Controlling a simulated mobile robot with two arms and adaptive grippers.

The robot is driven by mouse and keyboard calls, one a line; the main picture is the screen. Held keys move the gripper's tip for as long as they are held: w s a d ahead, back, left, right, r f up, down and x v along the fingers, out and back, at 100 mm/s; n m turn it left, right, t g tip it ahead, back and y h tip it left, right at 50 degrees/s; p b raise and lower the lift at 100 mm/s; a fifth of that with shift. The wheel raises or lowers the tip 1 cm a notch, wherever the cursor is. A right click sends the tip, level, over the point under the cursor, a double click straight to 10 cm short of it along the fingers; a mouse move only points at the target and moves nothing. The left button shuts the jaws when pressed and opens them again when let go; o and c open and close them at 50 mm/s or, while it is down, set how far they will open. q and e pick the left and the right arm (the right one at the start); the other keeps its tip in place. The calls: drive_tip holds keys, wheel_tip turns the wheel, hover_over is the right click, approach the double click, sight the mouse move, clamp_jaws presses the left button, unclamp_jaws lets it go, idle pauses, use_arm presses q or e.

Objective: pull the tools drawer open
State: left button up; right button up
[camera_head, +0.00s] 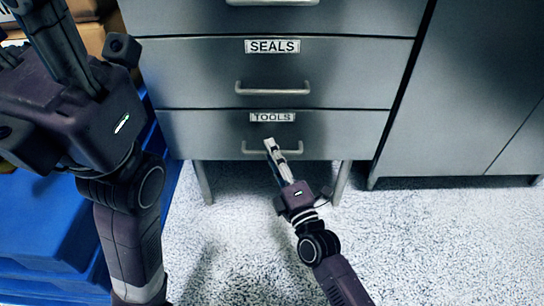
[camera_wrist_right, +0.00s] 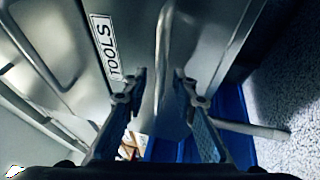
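The tools drawer (camera_head: 200,135) is the lowest grey drawer of the cabinet, with a TOOLS label (camera_head: 272,117) and a light bar handle (camera_head: 249,150). Its front looks flush with the drawers above. My right gripper (camera_head: 271,146) is at the middle of this handle in the head view, partly covering it. In the right wrist view the two fingers (camera_wrist_right: 158,88) stand apart, with the handle (camera_wrist_right: 163,45) running between them. I cannot tell whether they touch it. The TOOLS label (camera_wrist_right: 103,46) also shows there. My left gripper (camera_head: 55,45) is raised at the upper left, away from the drawer.
The SEALS drawer (camera_head: 200,75) is directly above, with its own handle (camera_head: 272,88). A grey cabinet (camera_head: 470,90) stands to the right. Blue containers (camera_head: 40,220) are at the left, with a brown box (camera_head: 90,35) behind. The speckled floor (camera_head: 430,240) in front is clear.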

drive_tip(key=shift+w, duration=0.1)
drive_tip(key=shift+c, duration=0.7)
clamp_jaws()
